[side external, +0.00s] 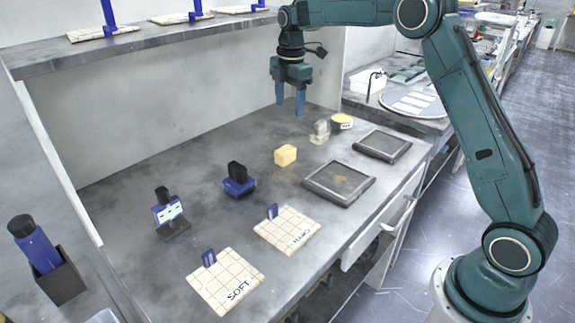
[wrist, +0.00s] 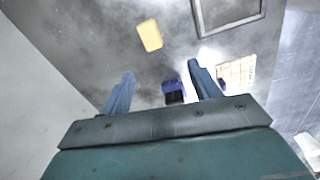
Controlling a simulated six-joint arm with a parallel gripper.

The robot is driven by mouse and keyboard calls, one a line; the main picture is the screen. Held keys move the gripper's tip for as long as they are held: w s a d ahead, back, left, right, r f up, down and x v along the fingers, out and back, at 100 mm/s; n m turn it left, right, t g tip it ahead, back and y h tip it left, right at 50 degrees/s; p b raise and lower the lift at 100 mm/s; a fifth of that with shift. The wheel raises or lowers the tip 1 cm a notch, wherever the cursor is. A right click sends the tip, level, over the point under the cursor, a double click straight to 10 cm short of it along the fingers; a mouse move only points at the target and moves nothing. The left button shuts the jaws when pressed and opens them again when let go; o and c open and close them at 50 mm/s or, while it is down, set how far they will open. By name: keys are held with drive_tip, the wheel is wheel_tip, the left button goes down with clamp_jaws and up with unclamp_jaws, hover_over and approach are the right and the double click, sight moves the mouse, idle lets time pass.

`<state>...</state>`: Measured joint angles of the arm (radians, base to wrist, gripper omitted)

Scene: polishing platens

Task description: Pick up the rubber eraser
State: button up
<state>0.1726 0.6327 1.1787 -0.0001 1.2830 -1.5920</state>
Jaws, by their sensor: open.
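A small pale yellow block (side external: 285,155), which looks like the rubber eraser, lies on the grey worktop near its middle. It also shows in the wrist view (wrist: 150,35), beyond my fingertips and slightly left of centre. My gripper (side external: 289,109) hangs above the back of the worktop with its blue fingers pointing down. It is open and empty, clear of the block and well above the surface. In the wrist view the gripper (wrist: 160,69) has its two fingers wide apart.
Dark framed plates (side external: 339,183) lie right of the block. A clear container (side external: 320,131) and a yellow round tin (side external: 342,121) stand behind it. A blue-and-black holder (side external: 238,180) stands to its left. Tiled pads (side external: 226,281) lie in front. The back wall is close behind my gripper.

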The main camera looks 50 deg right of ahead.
drive_tip(key=n, duration=0.2)
hover_over(285, 149)
wheel_tip(285, 149, down, 4)
drive_tip(key=shift+s+d+g, duration=0.1)
drive_tip(key=shift+s+g, duration=0.05)
drive_tip(key=shift+g, duration=0.15)
drive_tip(key=shift+f, duration=0.1)
drive_tip(key=shift+f, duration=4.25)
drive_tip(key=shift+f, duration=0.1)
drive_tip(key=shift+f, duration=2.5)
drive_tip(key=c, duration=1.1)
